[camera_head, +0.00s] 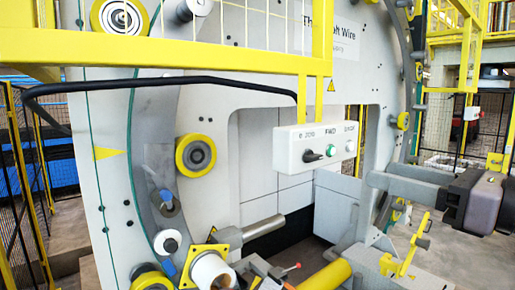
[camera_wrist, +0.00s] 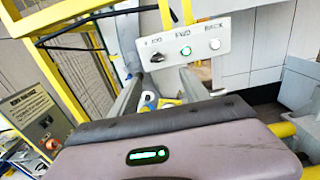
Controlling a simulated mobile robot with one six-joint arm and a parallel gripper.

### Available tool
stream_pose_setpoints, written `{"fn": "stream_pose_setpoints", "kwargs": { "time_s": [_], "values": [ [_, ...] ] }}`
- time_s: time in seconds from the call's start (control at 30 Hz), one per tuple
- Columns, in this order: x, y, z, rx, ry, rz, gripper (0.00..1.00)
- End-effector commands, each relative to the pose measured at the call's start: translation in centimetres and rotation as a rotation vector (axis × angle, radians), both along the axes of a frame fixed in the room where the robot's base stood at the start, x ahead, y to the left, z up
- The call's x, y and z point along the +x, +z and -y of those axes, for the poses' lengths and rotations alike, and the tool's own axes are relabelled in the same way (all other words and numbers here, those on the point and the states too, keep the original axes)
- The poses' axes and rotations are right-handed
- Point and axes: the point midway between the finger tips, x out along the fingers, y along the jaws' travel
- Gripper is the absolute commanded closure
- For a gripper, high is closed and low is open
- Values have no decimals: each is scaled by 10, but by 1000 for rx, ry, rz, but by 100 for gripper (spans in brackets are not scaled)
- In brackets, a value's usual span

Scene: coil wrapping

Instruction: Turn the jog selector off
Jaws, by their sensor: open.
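The jog selector is a black knob (camera_head: 313,156) at the left end of a white control box (camera_head: 318,145). In the head view its handle points to the right. It also shows in the wrist view (camera_wrist: 157,57) on the box's front face (camera_wrist: 176,61). Right of it on the box are a lit green FWD button (camera_head: 332,150) and a white BACK button (camera_head: 350,146). My gripper (camera_head: 379,174) is right of and a little below the box in the head view, apart from it. Its two fingers (camera_wrist: 160,88) are spread and empty, pointing toward the box, below the knob.
Behind stands a large grey ring machine (camera_head: 255,95) with yellow rollers (camera_head: 196,155). A yellow cylinder (camera_head: 326,276) lies below. The space between my gripper and the box looks clear.

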Motion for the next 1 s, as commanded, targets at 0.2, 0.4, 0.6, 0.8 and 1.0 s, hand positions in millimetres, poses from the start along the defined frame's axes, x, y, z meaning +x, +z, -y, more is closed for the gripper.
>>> {"fn": "stream_pose_setpoints", "kwargs": {
  "time_s": [0.2, 0.4, 0.6, 0.8, 1.0],
  "values": [
    [54, 5, -43, 2, 9, -2, 45],
    [92, 3, -69, 1, 5, -1, 45],
    [106, 1, -79, -1, 2, 0, 45],
    [107, 1, -79, -2, 0, 0, 45],
    [107, 1, -79, -2, 0, 0, 75]
  ]
}}
